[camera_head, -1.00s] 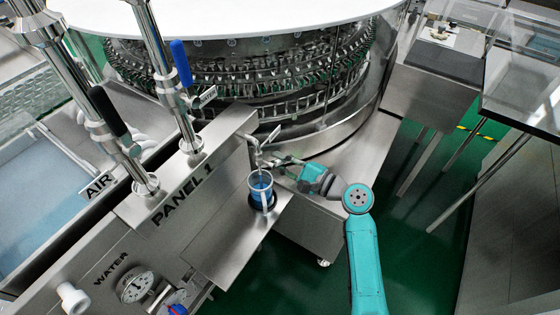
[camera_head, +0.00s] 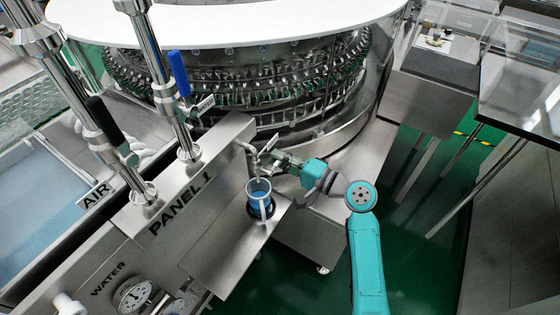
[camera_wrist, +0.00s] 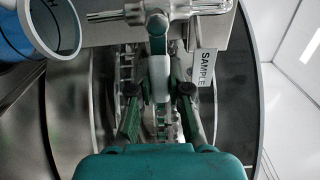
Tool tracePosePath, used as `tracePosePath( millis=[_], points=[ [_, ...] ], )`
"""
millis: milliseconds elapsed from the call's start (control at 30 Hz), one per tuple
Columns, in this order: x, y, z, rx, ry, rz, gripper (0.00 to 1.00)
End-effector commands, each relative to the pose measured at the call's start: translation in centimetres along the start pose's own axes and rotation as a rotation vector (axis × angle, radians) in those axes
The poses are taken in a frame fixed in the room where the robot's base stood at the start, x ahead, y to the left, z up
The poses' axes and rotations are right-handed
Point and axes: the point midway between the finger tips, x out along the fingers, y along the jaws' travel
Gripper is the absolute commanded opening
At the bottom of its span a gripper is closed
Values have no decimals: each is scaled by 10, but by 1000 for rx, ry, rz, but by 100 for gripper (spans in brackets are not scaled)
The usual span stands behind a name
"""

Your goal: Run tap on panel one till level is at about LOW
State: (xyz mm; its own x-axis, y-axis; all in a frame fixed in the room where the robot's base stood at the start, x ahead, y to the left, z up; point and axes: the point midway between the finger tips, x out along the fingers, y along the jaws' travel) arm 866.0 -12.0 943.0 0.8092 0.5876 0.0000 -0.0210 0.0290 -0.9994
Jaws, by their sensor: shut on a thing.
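The tap (camera_head: 254,163) sticks out from the end of panel one (camera_head: 205,165), with a clear jug (camera_head: 259,203) upright below its spout. Blue liquid stands in the jug; its level against the marks is too small to read. In the wrist view the jug (camera_wrist: 62,28) is cut off at top left. My gripper (camera_head: 277,160) is at the tap, right of the jug. In the wrist view my gripper (camera_wrist: 160,98) has its fingers either side of the pale tap handle (camera_wrist: 160,78), shut on it. Whether liquid is flowing cannot be made out.
The jug stands on a steel shelf (camera_head: 225,250). A SAMPLE tag (camera_wrist: 205,68) hangs beside the tap. The large round washer (camera_head: 250,85) rises behind. A blue-handled valve (camera_head: 179,75) and a pressure gauge (camera_head: 134,295) are on the left. Green floor (camera_head: 400,245) is open at right.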

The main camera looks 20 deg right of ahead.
Motion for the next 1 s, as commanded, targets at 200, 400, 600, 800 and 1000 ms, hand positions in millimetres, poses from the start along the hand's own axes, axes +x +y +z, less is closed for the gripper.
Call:
tracePosePath(
  millis=[200,400,600,800,1000],
  points=[
    [0,-2,0,-45,0,2,0],
    [0,-2,0,-54,-1,2,0],
    [0,-2,0,-53,-1,2,0],
    [0,-2,0,-52,0,1,44],
    [0,-2,0,-51,0,1,44]
  ],
)
